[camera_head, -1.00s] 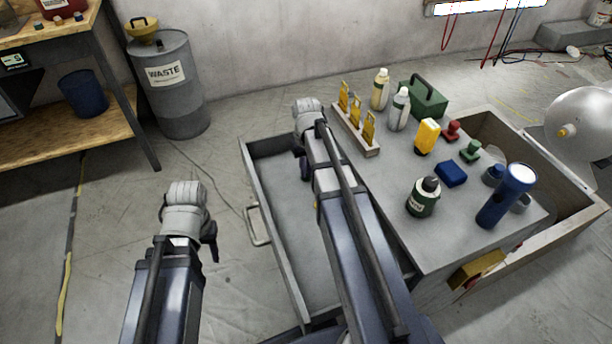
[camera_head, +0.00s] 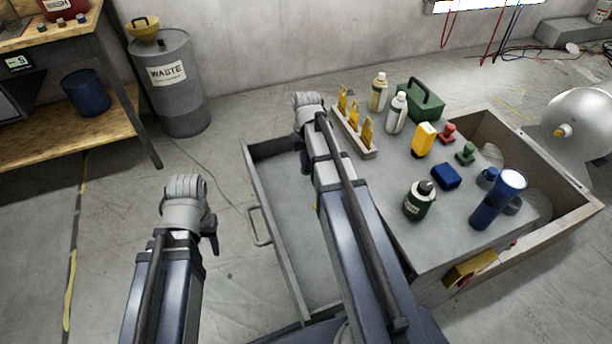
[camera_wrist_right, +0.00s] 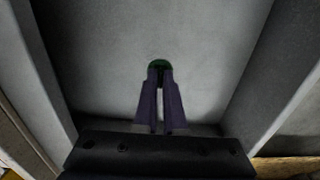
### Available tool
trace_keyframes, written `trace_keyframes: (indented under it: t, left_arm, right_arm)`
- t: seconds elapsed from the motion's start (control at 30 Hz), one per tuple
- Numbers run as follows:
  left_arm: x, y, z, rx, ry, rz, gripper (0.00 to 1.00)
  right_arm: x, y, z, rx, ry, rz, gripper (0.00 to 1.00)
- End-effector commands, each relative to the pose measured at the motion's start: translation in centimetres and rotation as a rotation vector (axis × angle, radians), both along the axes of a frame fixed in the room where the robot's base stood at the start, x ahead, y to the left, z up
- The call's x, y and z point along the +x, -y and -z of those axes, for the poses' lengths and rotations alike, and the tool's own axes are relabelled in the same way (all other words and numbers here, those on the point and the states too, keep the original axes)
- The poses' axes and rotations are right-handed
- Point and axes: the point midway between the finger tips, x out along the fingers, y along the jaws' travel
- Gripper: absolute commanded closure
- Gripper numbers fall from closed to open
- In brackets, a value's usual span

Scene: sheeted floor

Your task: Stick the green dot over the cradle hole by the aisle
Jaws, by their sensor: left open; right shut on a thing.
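My right gripper (camera_wrist_right: 160,95) is shut on a small green dot (camera_wrist_right: 159,65) at its fingertips, above the bare floor of an open grey drawer (camera_wrist_right: 205,35). In the head view the right gripper (camera_head: 306,160) is mostly hidden behind its own wrist and arm, over the far part of the drawer (camera_head: 262,190). My left gripper (camera_head: 211,232) is open and empty, over the floor left of the drawer; its fingers show only partly. I cannot make out the cradle hole in either view.
A waste drum (camera_head: 170,95) and workbench (camera_head: 110,85) stand left. Floor between is clear.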

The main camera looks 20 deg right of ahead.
Motion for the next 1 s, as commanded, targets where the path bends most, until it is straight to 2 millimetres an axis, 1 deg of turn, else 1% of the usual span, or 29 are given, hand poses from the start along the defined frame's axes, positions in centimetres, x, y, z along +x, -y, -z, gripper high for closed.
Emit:
trace_keyframes:
  t: [0.27,0.37,0.7,0.97,1.0]
  left_arm:
    - [0.0,0.0,-0.4,0.000,0.000,0.000,0.53]
    - [0.0,0.0,-1.0,0.000,0.000,0.000,0.53]
    - [0.0,0.0,-4.2,0.000,0.000,0.000,0.53]
    - [0.0,0.0,-4.1,0.000,0.000,0.000,0.53]
    - [0.0,0.0,-4.1,0.000,0.000,0.000,0.53]
  right_arm:
    - [0.0,0.0,-0.4,0.000,0.000,0.000,1.00]
    - [0.0,0.0,-1.0,0.000,0.000,0.000,1.00]
    - [0.0,0.0,-4.2,0.000,0.000,0.000,1.00]
    - [0.0,0.0,-4.1,0.000,0.000,0.000,1.00]
    - [0.0,0.0,-4.1,0.000,0.000,0.000,0.94]
